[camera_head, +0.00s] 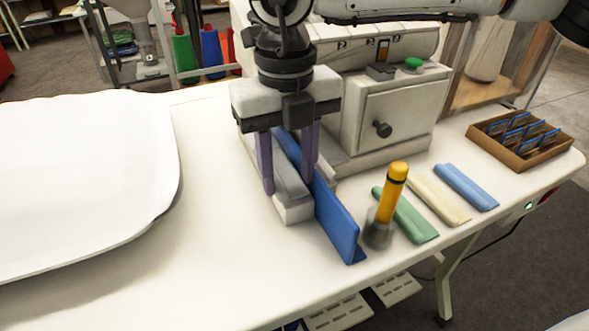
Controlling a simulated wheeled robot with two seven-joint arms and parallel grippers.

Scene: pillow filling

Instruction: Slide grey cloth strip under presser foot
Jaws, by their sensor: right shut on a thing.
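My right gripper (287,172) points down, its two purple fingers on either side of a grey strip (288,182) and an upright blue plate (337,222). It is shut on what looks like the grey cloth strip, which lies along a low whitish bed (297,210) left of the blue plate. The white sewing machine (402,112), with a black knob, stands behind and to the right. The presser foot cannot be made out; my gripper and arm cover that area. My left gripper is not in view.
A yellow-handled tool (392,190) stands in a grey holder right of the blue plate. Green (412,222), cream (438,200) and blue (466,187) strips lie beyond it. A brown divided tray (518,152) sits at right, a large white pillow (80,180) at left. The front-left tabletop is clear.

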